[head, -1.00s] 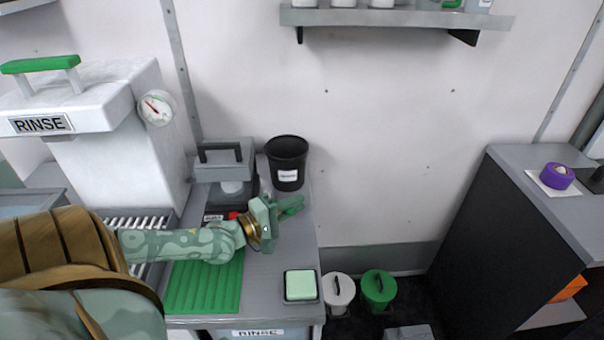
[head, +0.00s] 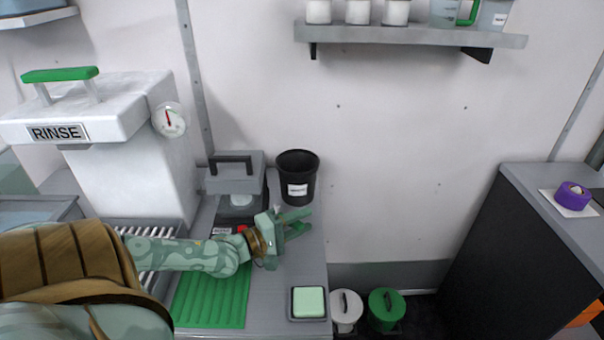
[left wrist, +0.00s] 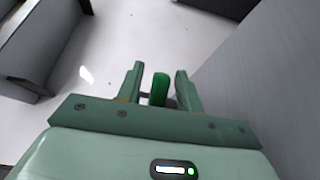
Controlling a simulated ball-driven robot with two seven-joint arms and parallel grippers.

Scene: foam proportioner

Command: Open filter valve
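I cannot pick out a filter valve for certain. My left gripper (head: 303,221) reaches over the grey counter, fingers pointing right and parted. It is open in the left wrist view (left wrist: 159,70) too, where a dark green rounded piece (left wrist: 159,90) shows between the fingers. I cannot tell whether that piece is near or far, or touched. The white RINSE machine (head: 128,150) stands at the left with a green top handle (head: 60,74) and a round gauge (head: 169,121). My right gripper is out of view.
A black bucket (head: 297,176) stands at the back of the counter (head: 293,270). A green ribbed mat (head: 212,300) and a tray with a pale green block (head: 309,302) lie nearer. A white bin (head: 345,311) and a green bin (head: 385,311) stand right of the counter. A dark cabinet (head: 480,240) is farther right.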

